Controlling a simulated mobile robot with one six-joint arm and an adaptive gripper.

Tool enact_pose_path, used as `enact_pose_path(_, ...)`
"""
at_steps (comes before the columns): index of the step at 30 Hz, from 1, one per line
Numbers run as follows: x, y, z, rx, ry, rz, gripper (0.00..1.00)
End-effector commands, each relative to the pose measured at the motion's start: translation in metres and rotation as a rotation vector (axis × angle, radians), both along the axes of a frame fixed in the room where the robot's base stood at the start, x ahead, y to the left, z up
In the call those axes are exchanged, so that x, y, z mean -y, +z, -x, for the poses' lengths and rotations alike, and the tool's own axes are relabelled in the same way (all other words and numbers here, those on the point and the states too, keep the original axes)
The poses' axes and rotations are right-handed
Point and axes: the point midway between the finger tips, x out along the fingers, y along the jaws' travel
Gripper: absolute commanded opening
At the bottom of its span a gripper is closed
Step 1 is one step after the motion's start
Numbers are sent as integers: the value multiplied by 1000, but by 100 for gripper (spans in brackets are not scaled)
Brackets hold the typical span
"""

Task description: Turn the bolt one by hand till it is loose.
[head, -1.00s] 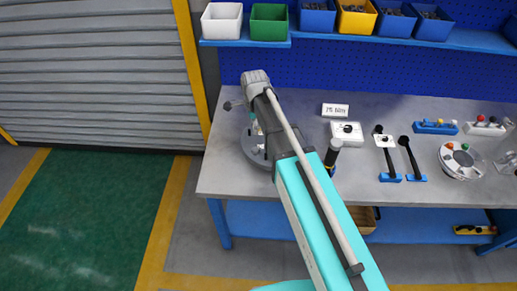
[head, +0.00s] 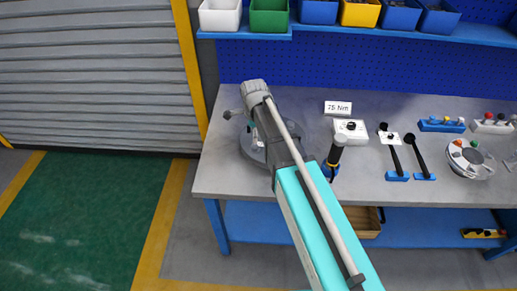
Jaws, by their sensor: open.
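The flanged shell (head: 250,150) is a round grey piece near the left end of the grey workbench in the head view. My arm crosses in front of its right side. My gripper (head: 254,130) is over the shell, mostly hidden behind my own wrist and forearm; it is open. Bolt one cannot be made out; small light details show on top of the shell, but I cannot tell which is the bolt. Whether the fingers touch anything is hidden.
A dark-handled tool (head: 335,158) stands upright right of my arm, close to it. A "75 Nm" sign (head: 338,108), a white box (head: 350,131), blue-based levers (head: 397,176) and a round fixture (head: 467,157) stand farther right. Bins line the shelf (head: 410,31) behind.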

Motion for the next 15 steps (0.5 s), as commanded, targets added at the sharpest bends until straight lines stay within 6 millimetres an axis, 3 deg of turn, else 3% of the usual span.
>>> enact_pose_path(15,-1,-43,0,0,1,0,77)
